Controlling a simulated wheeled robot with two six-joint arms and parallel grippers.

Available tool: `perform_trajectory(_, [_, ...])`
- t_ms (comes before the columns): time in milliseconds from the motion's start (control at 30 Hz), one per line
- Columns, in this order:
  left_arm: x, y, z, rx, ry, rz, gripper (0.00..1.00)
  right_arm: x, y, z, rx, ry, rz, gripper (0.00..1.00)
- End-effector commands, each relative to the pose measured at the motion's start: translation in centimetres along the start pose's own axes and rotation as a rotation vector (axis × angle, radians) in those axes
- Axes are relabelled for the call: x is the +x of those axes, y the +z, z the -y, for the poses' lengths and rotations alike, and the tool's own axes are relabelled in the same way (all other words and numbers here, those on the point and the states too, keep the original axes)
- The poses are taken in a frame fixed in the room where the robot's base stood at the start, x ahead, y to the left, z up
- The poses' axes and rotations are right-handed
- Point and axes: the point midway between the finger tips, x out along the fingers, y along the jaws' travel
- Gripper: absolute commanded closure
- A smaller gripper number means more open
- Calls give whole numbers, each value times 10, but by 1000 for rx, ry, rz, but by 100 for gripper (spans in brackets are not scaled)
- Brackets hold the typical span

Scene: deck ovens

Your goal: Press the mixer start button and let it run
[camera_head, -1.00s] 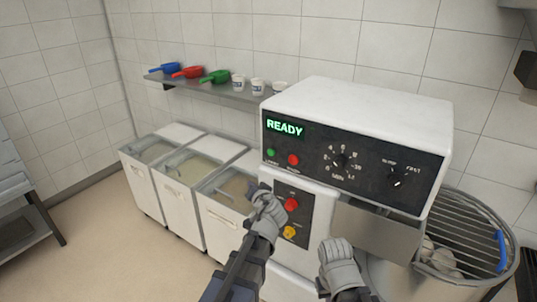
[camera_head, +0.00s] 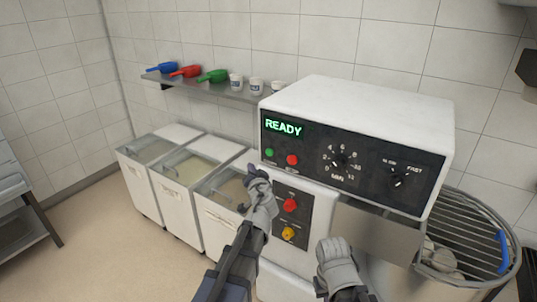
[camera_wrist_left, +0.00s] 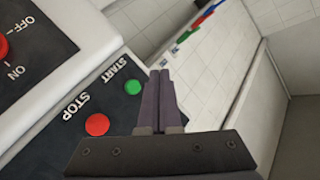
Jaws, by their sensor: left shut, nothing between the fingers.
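The mixer (camera_head: 360,120) stands at the right, and its display (camera_head: 283,127) reads READY in green. Below the display are the green start button (camera_head: 269,152) and the red stop button (camera_head: 292,160). In the left wrist view the start button (camera_wrist_left: 133,87) lies just left of my fingertips, with the stop button (camera_wrist_left: 97,125) farther down. My left gripper (camera_head: 252,172) is shut and empty, just below and left of the start button; a gap between them shows in the head view. My right gripper (camera_head: 333,245) is low in front of the mixer; its fingers are unclear.
A lower panel carries a red knob (camera_head: 290,205) and a yellow knob (camera_head: 288,233). A timer dial (camera_head: 339,161) and speed knob (camera_head: 397,181) sit right. The guarded bowl (camera_head: 470,235) is at right. Bins (camera_head: 180,190) stand left, under a shelf (camera_head: 210,88) with scoops and cups.

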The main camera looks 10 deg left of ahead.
Motion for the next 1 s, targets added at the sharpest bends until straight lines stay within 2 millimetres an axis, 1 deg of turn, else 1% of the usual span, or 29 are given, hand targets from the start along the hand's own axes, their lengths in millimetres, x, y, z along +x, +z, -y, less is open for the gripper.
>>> perform_trajectory(533, [49,-35,-35,0,0,0,100,0,0,0,0,0,0,100])
perform_trajectory(700, [55,-40,-40,0,0,0,100,0,0,0,0,0,0,100])
perform_trajectory(1000, [54,-40,-40,0,0,1,100,0,0,0,0,0,0,100])
